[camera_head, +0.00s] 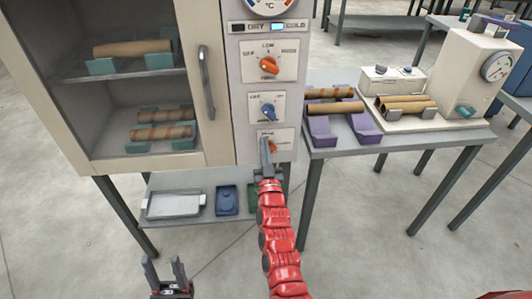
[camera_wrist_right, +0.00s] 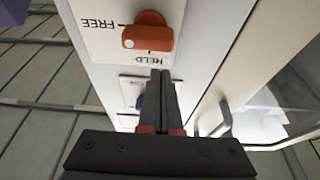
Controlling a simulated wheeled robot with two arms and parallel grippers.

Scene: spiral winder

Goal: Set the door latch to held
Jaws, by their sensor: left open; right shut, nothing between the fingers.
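The orange door latch knob (camera_wrist_right: 148,35) sits on a white plate marked FREE and HELD, large in the right wrist view. Its white mark is at its left end, on the FREE side. HELD is printed below the knob in that view. In the head view the knob (camera_head: 273,147) is the lowest on the panel, partly hidden by my right gripper (camera_head: 266,150). My right gripper is shut and empty; its fingertips (camera_wrist_right: 162,74) show just below the knob in the wrist view, and contact cannot be told. My left gripper (camera_head: 164,264) is open and empty, low in front of the cabinet.
The cabinet door handle (camera_head: 206,82) is left of the panel. A blue knob (camera_head: 267,107) and an upper orange knob (camera_head: 269,64) sit above the latch. A side table (camera_head: 400,143) with purple holders and tubes stands at right. A low shelf (camera_head: 178,183) holds trays.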

